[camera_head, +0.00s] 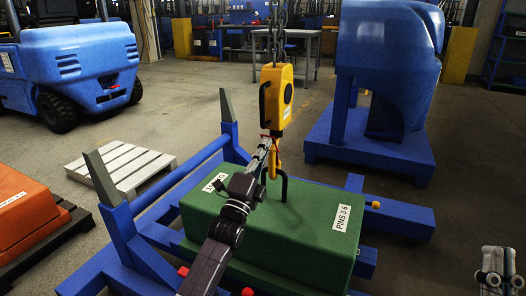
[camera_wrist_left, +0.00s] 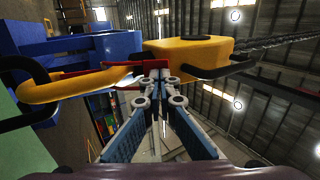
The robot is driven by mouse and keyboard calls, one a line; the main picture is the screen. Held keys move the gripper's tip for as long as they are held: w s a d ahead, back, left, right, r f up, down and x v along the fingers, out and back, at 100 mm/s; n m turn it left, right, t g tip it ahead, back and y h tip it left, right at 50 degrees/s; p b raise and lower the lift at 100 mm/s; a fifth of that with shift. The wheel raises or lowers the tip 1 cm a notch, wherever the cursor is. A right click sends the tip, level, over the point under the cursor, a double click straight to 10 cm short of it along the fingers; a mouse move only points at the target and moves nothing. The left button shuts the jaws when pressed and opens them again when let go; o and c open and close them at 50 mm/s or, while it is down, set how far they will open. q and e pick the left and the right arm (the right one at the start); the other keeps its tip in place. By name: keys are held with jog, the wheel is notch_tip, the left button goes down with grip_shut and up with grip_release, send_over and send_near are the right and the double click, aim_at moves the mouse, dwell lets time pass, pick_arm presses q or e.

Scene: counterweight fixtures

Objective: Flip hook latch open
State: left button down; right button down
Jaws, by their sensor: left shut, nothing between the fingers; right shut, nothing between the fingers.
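A yellow hoist block (camera_head: 277,97) hangs on a chain, with its yellow hook (camera_head: 279,158) below it. The hook sits at the black lifting handle (camera_head: 284,181) on the green counterweight (camera_head: 270,228). In the left wrist view the hook (camera_wrist_left: 68,91) lies to the left and the block (camera_wrist_left: 195,52) behind. A thin red latch (camera_wrist_left: 95,69) runs between the hook's tip and the block. My left gripper (camera_wrist_left: 155,78) is shut and empty, its tips close to the latch's right end; contact is unclear. My right gripper (camera_head: 497,282) is shut and empty at bottom right.
A blue frame (camera_head: 178,181) with upright posts surrounds the counterweight. A pallet (camera_head: 118,165) lies behind it at left, and an orange block (camera_head: 25,213) stands at far left. A large blue machine part (camera_head: 388,50) stands at back right. The right floor is open.

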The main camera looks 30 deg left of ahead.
pick_arm(q)
jog(key=shift+w+r+g+p, duration=0.4)
jog(key=shift+w+r+p, duration=0.25)
jog(key=shift+p, duration=1.3)
pick_arm(e)
jog(key=w+f+g+h, duration=0.2)
jog(key=f+g, duration=0.3)
jog(key=f, duration=0.5)
jog(key=w+d+f+g+h, duration=0.1)
jog(key=w+f+g+h, duration=0.1)
jog(key=f+g, duration=0.4)
jog(key=shift+w+d+f+g, duration=0.25)
jog(key=shift+w+f, duration=0.35)
jog(key=shift+f, duration=2)
pick_arm(q)
jog(key=shift+s, duration=0.1)
pick_arm(e)
jog(key=shift+a, duration=0.1)
